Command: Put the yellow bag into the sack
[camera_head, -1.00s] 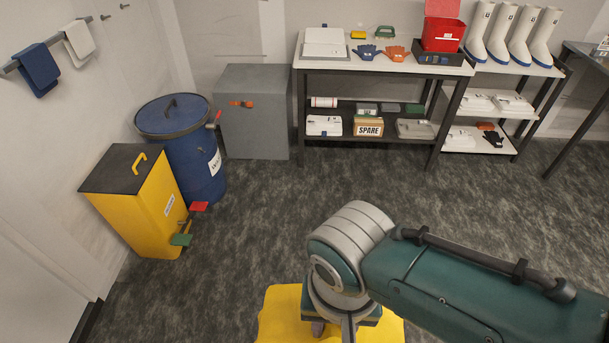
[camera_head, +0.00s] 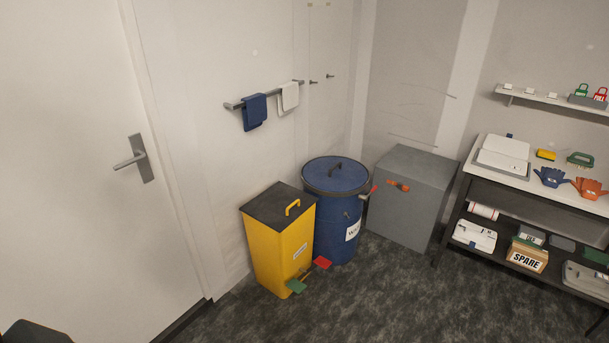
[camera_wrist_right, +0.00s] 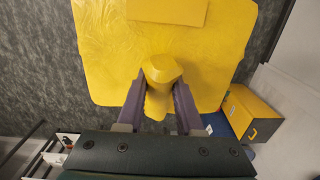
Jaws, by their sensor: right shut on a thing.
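In the right wrist view a large yellow bag (camera_wrist_right: 110,62) hangs over dark floor. My right gripper (camera_wrist_right: 157,100) is shut on its gathered yellow neck, with one purple finger on each side. The bag fills most of the upper part of that view. The head view shows neither the bag nor either gripper. I cannot make out a sack in these frames.
A yellow pedal bin (camera_head: 280,250) and a blue lidded drum (camera_head: 338,215) stand by the left wall. A grey cabinet (camera_head: 410,205) is beside them. A shelf table (camera_head: 535,190) with several items is at the right. A door (camera_head: 80,150) is at the left. Dark floor in front is clear.

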